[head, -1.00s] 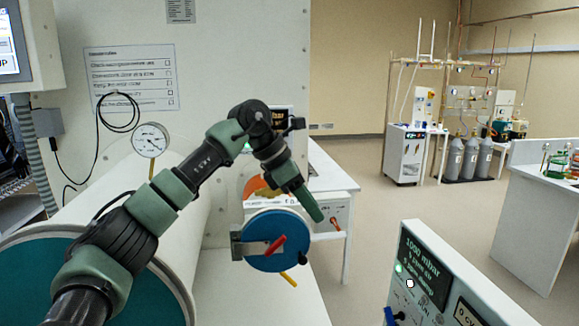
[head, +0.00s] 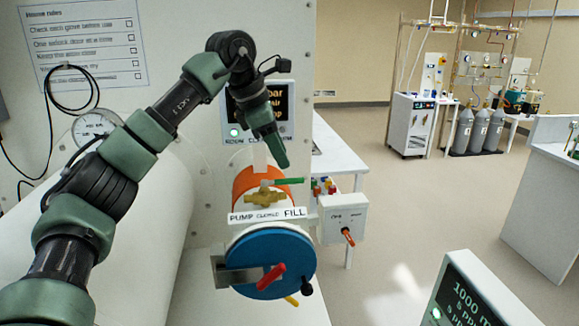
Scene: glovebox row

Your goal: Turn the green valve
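The green valve handle (head: 289,181) sits on a brass valve body (head: 263,198), on top of the orange-ringed small chamber. The handle points right, towards the FILL side of the label plate (head: 268,215), which reads PUMP, CLOSED, FILL. My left gripper (head: 281,164) hangs just above the green handle, pointing down. A small gap seems to separate them, though depth is hard to judge. Its fingers overlap from this angle, so their opening does not show. My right gripper is not in view.
A blue round door (head: 270,262) with a red handle (head: 270,277) closes the chamber below the valve. A dark display (head: 270,110) stands behind my gripper. A white box with an orange switch (head: 345,220) is to the right. Another control panel (head: 465,295) stands at the lower right.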

